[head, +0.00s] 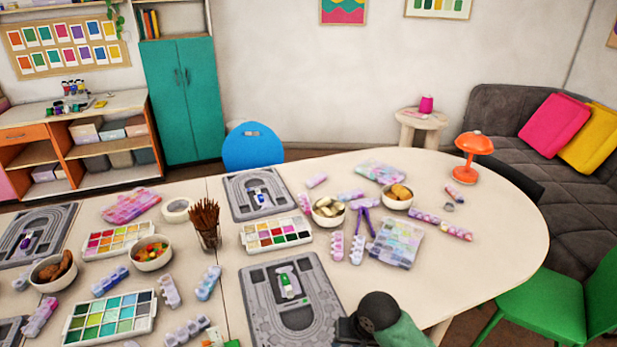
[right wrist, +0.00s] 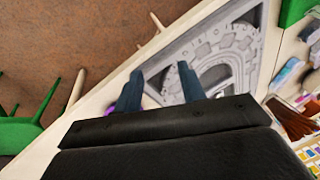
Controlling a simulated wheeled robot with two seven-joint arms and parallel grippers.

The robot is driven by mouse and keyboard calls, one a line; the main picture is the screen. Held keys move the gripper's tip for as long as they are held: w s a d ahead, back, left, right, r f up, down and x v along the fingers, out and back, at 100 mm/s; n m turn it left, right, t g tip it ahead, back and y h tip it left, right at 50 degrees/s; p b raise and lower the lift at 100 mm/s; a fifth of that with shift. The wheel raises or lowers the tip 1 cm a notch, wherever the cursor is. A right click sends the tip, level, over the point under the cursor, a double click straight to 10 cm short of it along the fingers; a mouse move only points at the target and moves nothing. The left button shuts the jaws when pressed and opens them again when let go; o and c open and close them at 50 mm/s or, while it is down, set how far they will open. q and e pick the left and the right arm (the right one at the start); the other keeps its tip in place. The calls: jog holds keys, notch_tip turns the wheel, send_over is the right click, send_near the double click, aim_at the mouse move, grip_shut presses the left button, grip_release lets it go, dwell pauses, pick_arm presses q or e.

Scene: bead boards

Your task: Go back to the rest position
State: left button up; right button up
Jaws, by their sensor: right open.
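My right gripper (right wrist: 160,82) shows in the right wrist view with its two dark fingers apart and nothing between them. It is over the table's front edge, with a grey bead board (right wrist: 215,62) beyond the fingers. In the head view part of my right arm (head: 380,312) comes in at the bottom, beside the near grey bead board (head: 262,318). That board has a green and white item (head: 288,285) at its middle. My left gripper is not in view.
The white table (head: 480,255) holds another grey bead board (head: 235,205), paint trays (head: 275,234), bowls (head: 328,212), a jar of brown sticks (head: 206,225) and an orange lamp (head: 474,148). A green chair (head: 560,305) stands at right. The table's right end is mostly clear.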

jog(key=s+d+f+n+t+h, duration=0.1)
jog(key=s+d, duration=0.5)
jog(key=s, duration=0.4)
jog(key=s+d+f+n+t+h, duration=0.1)
jog(key=s+d+h, duration=0.1)
jog(key=s+d, duration=0.6)
jog(key=a+f+g, duration=0.1)
jog(key=a+f, duration=0.1)
jog(key=f, duration=1.1)
jog(key=a+f, duration=0.2)
jog(key=f, duration=1)
jog(key=s+f, duration=0.4)
jog(key=f, duration=0.6)
jog(key=s+f+g, duration=0.1)
jog(key=s+f, duration=0.3)
jog(key=f, duration=0.7)
jog(key=shift+a+y, duration=0.4)
